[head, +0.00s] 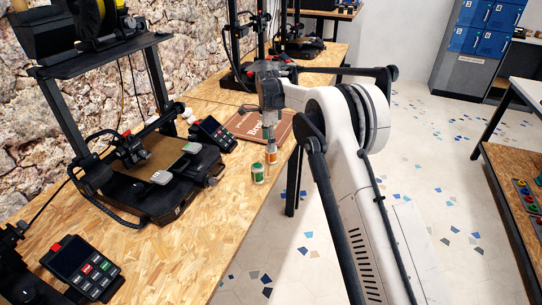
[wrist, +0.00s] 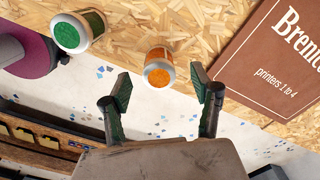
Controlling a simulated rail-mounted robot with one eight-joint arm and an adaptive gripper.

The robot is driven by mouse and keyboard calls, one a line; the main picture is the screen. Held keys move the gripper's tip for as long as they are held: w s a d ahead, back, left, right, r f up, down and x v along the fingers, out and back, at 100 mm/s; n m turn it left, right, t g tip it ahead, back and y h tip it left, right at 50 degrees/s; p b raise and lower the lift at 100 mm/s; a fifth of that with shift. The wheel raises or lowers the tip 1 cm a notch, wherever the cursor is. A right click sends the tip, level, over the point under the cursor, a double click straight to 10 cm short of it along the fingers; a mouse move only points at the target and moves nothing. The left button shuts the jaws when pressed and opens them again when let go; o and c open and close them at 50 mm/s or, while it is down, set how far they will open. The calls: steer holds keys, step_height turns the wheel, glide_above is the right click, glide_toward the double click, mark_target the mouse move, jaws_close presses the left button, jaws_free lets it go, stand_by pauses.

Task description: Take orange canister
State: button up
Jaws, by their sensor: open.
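The orange canister (head: 271,157) is a small white jar with an orange lid and band, standing near the front edge of the wooden bench. In the wrist view the orange canister (wrist: 159,74) lies just beyond my fingertips, centred between them. My gripper (head: 270,132) points down above it; in the wrist view my gripper (wrist: 160,86) has its two fingers spread, with nothing between them.
A green canister (head: 257,173) stands close beside the orange one, also seen in the wrist view (wrist: 79,32). A brown printed board or book (head: 245,124) lies behind. A printer (head: 150,180) and control screen (head: 213,133) stand to the left. The front bench stretch is clear.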

mark_target(271, 154)
steer(key=shift+d+f, duration=0.25)
steer(key=shift+f, duration=1.05)
steer(key=shift+d+f, duration=0.2)
steer(key=shift+f, duration=1.05)
steer(key=c, duration=1.3)
